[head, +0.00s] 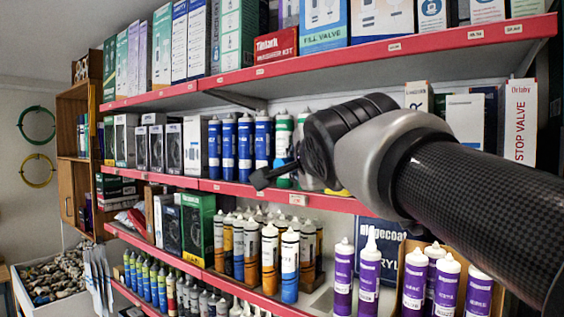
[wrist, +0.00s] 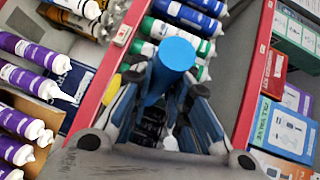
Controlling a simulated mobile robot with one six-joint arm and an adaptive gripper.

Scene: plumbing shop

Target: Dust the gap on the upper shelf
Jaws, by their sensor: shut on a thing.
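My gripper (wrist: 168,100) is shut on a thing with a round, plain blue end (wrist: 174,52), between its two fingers. I take this for the duster; the rest of it is hidden. In the head view, my wrist hides most of the gripper, and a small dark piece (head: 262,178) sticks out left in front of the tubes; I cannot tell whether it is finger or tool. The gripper is at the middle shelf (head: 235,190), by the green-and-white tubes (head: 284,135). The top shelf (head: 380,50) runs above it. The shelf space behind my wrist is hidden.
Blue tubes (head: 229,140) stand close to the left of my gripper. A white stop valve box (head: 520,122) stands to the right. Purple tubes (head: 369,265) and orange-and-blue tubes (head: 290,265) stand below. Fill valve boxes (head: 323,25) stand above. Little free room shows.

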